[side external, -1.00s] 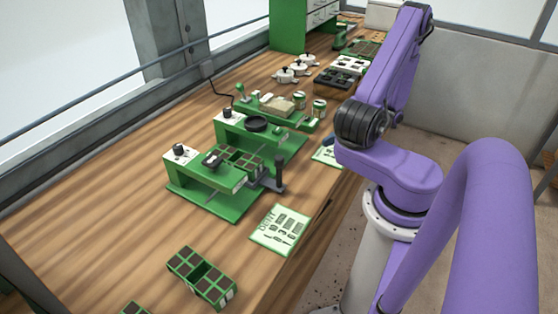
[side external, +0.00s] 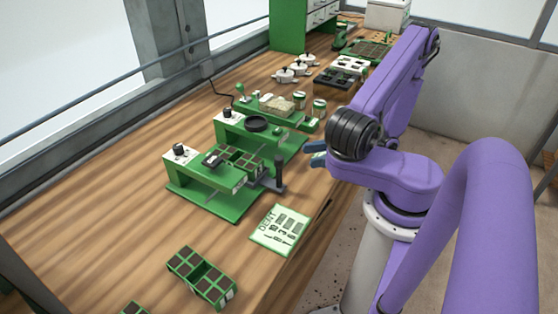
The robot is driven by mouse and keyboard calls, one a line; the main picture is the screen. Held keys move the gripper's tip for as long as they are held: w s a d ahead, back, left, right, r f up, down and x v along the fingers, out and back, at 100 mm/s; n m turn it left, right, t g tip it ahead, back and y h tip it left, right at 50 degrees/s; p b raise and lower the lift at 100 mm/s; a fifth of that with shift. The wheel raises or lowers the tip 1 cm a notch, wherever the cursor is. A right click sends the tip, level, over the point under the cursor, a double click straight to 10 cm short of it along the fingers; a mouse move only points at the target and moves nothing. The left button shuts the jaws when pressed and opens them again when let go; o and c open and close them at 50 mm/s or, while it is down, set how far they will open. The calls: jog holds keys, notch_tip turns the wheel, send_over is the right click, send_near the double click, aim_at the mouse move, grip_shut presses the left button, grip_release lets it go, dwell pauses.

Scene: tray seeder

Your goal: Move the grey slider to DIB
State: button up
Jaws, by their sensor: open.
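The green tray seeder (side external: 217,207) stands on the bench with a planting tray (side external: 243,158) in it. At its right front edge is a dark grey slider part with an upright handle (side external: 279,174). Any position label beside it is too small to read. My gripper (side external: 315,153) shows as two blue fingers, apart and empty, to the right of and a little beyond the handle, not touching it. My arm hides part of the gripper.
A printed card (side external: 262,238) lies in front of the seeder. A soil-filled tray (side external: 184,269) lies at the bench front. Further back are a green station with a black dish (side external: 256,124), several jars and white pots (side external: 300,65). The left of the bench is clear.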

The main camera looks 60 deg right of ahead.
aim_at(279, 161)
jog(key=x, duration=1)
jog(key=shift+c, duration=0.3)
